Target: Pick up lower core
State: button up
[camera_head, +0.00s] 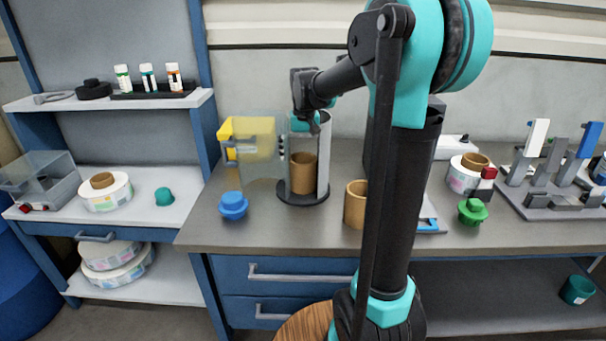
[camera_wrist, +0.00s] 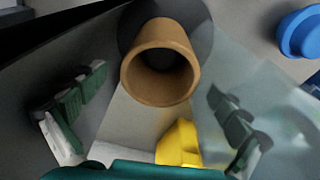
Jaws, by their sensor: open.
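A brown cardboard core (camera_head: 302,175) stands upright at the bottom of a tall, partly clear holder (camera_head: 324,160) on a round dark base. The wrist view looks down on its open top; the core (camera_wrist: 160,62) sits beyond my fingertips, between and apart from them. My gripper (camera_head: 306,121) is at the top of the holder, above the core. In the wrist view my gripper (camera_wrist: 152,122) shows its two green-padded fingers spread wide and empty. A second brown core (camera_head: 355,205) stands on the bench to the right, partly hidden by my arm.
A yellow part with a clear panel (camera_head: 252,138) adjoins the holder's left. A blue knob (camera_head: 233,205) and a green knob (camera_head: 472,211) sit on the bench. A grey rack (camera_head: 560,190) stands at right. My arm hides the bench's middle.

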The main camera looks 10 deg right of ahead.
jog(key=shift+w+f, duration=0.15)
jog(key=shift+f, duration=0.7)
jog(key=c, duration=1.6)
jog(key=shift+r, duration=0.1)
